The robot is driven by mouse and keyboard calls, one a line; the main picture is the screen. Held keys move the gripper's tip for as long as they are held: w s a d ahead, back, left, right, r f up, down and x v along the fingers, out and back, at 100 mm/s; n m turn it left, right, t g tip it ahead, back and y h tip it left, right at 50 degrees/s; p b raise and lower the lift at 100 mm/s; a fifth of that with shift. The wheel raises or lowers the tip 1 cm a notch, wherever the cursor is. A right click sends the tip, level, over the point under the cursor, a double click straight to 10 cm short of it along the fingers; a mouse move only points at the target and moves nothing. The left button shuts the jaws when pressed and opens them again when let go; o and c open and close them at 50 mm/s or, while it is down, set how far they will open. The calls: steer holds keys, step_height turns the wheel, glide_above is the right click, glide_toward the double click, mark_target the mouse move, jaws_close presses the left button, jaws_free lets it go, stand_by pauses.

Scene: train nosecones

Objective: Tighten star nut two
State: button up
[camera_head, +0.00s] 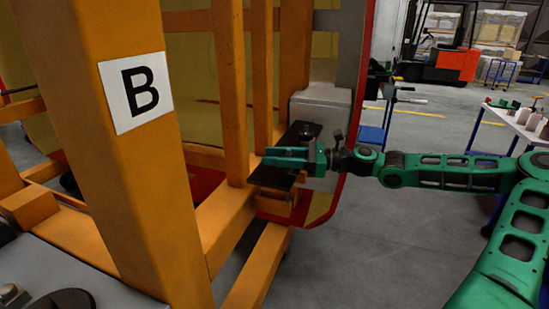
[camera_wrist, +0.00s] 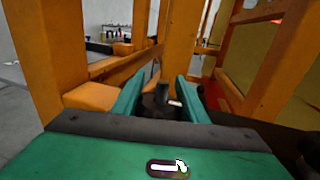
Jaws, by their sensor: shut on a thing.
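My gripper (camera_head: 272,160) is at the foot of the orange frame, low over a dark plate (camera_head: 272,180), with its green fingers pointing left. In the wrist view my gripper (camera_wrist: 160,98) has a finger on each side of a dark star nut (camera_wrist: 156,107), with an upright stud rising from its middle. The fingers are shut on this nut. Its lower part is hidden by my gripper's body. In the head view the fingers hide the nut. No label tells which star nut it is.
An orange post (camera_head: 135,150) with a white "B" sign (camera_head: 136,92) stands close on the left. Orange beams surround the plate, and a grey block (camera_head: 322,108) stands just behind my gripper. The floor to the right is open, with a table (camera_head: 515,122) and a forklift (camera_head: 440,60) beyond.

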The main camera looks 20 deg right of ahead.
steer(key=shift+w+d+t, duration=0.1)
steer(key=shift+t, duration=0.2)
steer(key=m+t+h, duration=0.2)
steer(key=w+m+t+h, duration=0.1)
steer(key=m+t+h, duration=0.1)
steer(key=d+m+t+h, duration=0.1)
steer(key=m+t+h, duration=0.1)
steer(key=t, duration=0.1)
steer(key=shift+w, duration=0.2)
steer(key=shift+w+d+m+t+h, duration=0.2)
steer(key=shift+m+t+h, duration=0.4)
steer(key=shift+m+h, duration=0.4)
steer(key=shift+w+d+m+t+h, duration=0.1)
steer(key=shift+d+m+t+h, duration=0.2)
steer(key=shift+m+t+h, duration=0.65)
steer(key=shift+w+d+m+h, duration=0.15)
steer(key=shift+m+h, duration=0.1)
steer(key=shift+h, duration=0.45)
steer(key=shift+s+d+m+h, duration=0.1)
steer(key=shift+d+m+h, duration=0.1)
steer(key=shift+h, duration=0.45)
steer(key=o, duration=1)
steer(key=shift+w, duration=0.1)
steer(key=shift+o, duration=0.2)
